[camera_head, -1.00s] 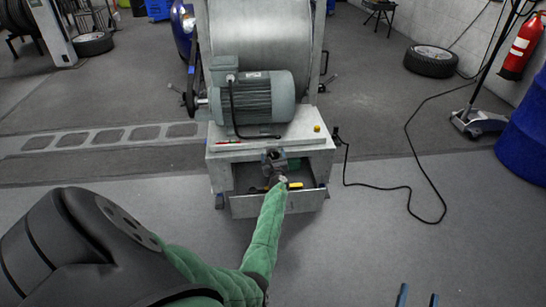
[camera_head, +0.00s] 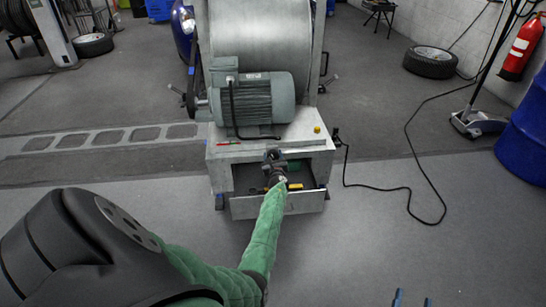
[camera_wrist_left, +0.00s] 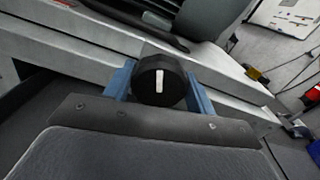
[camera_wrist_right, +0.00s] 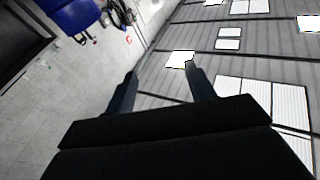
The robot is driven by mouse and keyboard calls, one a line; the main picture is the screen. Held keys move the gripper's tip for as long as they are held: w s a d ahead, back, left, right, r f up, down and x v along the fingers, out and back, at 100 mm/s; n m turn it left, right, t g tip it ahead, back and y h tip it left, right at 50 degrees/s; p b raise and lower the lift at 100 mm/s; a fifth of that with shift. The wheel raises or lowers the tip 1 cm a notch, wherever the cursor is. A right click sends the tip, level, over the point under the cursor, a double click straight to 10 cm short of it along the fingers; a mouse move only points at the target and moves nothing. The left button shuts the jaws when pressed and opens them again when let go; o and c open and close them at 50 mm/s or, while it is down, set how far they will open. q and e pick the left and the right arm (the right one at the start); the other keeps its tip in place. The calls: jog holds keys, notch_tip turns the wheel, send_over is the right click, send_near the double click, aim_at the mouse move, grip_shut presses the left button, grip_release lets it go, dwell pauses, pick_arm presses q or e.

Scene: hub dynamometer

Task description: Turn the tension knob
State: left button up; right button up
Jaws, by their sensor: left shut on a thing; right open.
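The tension knob (camera_wrist_left: 160,82) is black and round with a white pointer mark, on the front of the machine's base. The mark stands close to upright in the left wrist view. My left gripper (camera_wrist_left: 161,88) has its two blue fingers on either side of the knob and is shut on it. In the head view my left gripper (camera_head: 274,160) is at the front of the base and hides the knob. My right gripper (camera_head: 412,300) shows only its blue fingertips at the bottom edge. In the right wrist view it (camera_wrist_right: 158,78) is open and empty.
The grey motor (camera_head: 252,100) and large drum (camera_head: 262,38) sit on the base (camera_head: 225,150). An open compartment below holds a yellow item (camera_head: 295,187). A black cable (camera_head: 412,187) lies on the floor at right. A blue barrel (camera_head: 525,140) stands at the right edge.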

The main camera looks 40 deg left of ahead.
pick_arm(q)
jog(key=shift+m+p, duration=0.75)
jog(key=shift+m, duration=0.15)
jog(key=shift+d+m+p, duration=0.1)
jog(key=shift+m+p, duration=0.65)
jog(key=shift+m, duration=0.25)
pick_arm(e)
jog(key=s+f+g+h, duration=0.1)
jog(key=s+f+g, duration=0.3)
jog(key=f, duration=0.7)
jog(key=s+f+g, duration=0.4)
jog(key=s+f, duration=0.1)
jog(key=f, duration=0.6)
jog(key=s+d+f+g+h, duration=0.1)
jog(key=s+f+g, duration=0.3)
jog(key=f, duration=0.6)
jog(key=shift+s+f+h, duration=0.3)
jog(key=shift+s+f, duration=0.1)
jog(key=shift+s, duration=0.25)
jog(key=shift+d, duration=0.1)
pick_arm(q)
jog(key=o, duration=1)
pick_arm(e)
jog(key=shift+r, duration=0.1)
